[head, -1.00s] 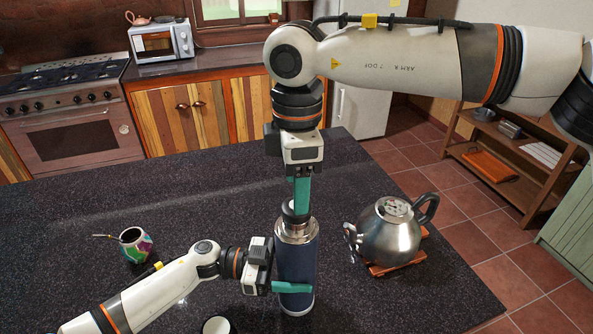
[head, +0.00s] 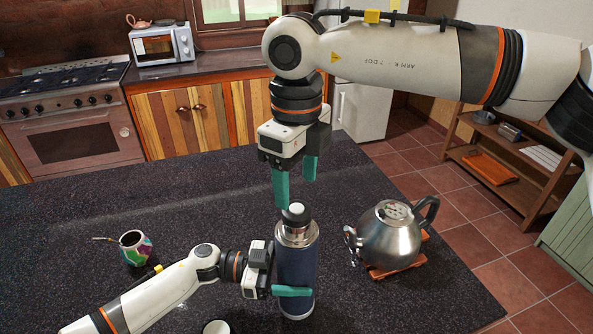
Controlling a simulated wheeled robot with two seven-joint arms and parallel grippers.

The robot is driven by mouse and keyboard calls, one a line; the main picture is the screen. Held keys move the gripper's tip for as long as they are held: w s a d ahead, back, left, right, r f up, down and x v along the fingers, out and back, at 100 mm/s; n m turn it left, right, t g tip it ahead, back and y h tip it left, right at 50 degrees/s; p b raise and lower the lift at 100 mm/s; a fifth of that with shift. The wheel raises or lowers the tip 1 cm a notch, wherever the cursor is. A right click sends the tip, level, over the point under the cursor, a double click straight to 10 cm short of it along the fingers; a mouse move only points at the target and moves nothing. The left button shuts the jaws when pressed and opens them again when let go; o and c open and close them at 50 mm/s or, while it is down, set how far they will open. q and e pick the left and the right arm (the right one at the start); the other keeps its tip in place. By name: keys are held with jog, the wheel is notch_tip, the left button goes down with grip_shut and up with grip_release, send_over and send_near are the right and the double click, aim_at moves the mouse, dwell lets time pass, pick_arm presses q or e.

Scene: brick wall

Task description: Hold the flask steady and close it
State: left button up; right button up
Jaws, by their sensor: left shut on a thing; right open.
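The flask (head: 297,258) stands upright on the dark counter, with a navy body and a steel neck. A dark stopper with a pale top (head: 296,212) sits on its mouth. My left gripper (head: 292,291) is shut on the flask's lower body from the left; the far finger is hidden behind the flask. My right gripper (head: 296,188) points down just above the stopper. Its two teal fingers are spread with nothing between them, and the lower fingertip is close to the stopper's top left. I cannot tell whether it touches.
A steel kettle (head: 390,240) stands on a wooden trivet (head: 397,268) right of the flask. A colourful mate cup (head: 136,250) with a straw is at the left. A cup (head: 217,327) shows at the bottom edge. The counter (head: 215,200) behind is clear.

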aim_at(297, 207)
jog(key=n, duration=0.4)
jog(key=shift+r+n, duration=0.15)
jog(key=shift+n, duration=0.25)
jog(key=n, duration=0.4)
jog(key=shift+r+n, duration=0.1)
jog(key=shift+n, duration=0.3)
jog(key=n, duration=0.4)
jog(key=shift+r, duration=0.1)
jog(key=n, duration=0.5)
jog(key=shift+r, duration=0.1)
jog(key=shift+f, duration=4)
